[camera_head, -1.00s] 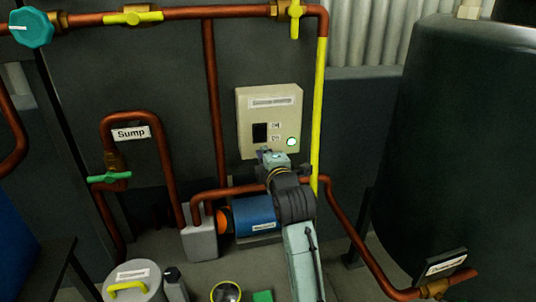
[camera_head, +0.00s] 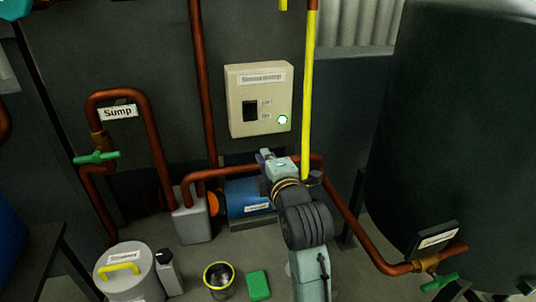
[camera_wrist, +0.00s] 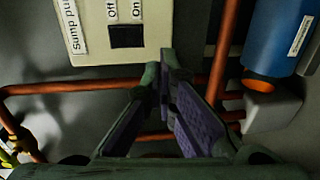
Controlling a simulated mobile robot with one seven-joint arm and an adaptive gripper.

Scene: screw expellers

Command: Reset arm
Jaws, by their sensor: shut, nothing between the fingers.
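My gripper (camera_wrist: 165,85) is shut and empty in the wrist view, its purple-grey finger pads close together. In the head view my gripper (camera_head: 264,157) is small and partly hidden by my arm, just below the beige control box (camera_head: 260,75).
A blue pump (camera_head: 247,197) sits below the box beside a grey block (camera_head: 192,222). Copper pipes (camera_head: 205,80) and a yellow pipe (camera_head: 308,95) run around it. A large dark tank (camera_head: 455,120) stands right. A strainer canister (camera_head: 128,278), a cup (camera_head: 219,283) and a green block (camera_head: 258,285) sit below.

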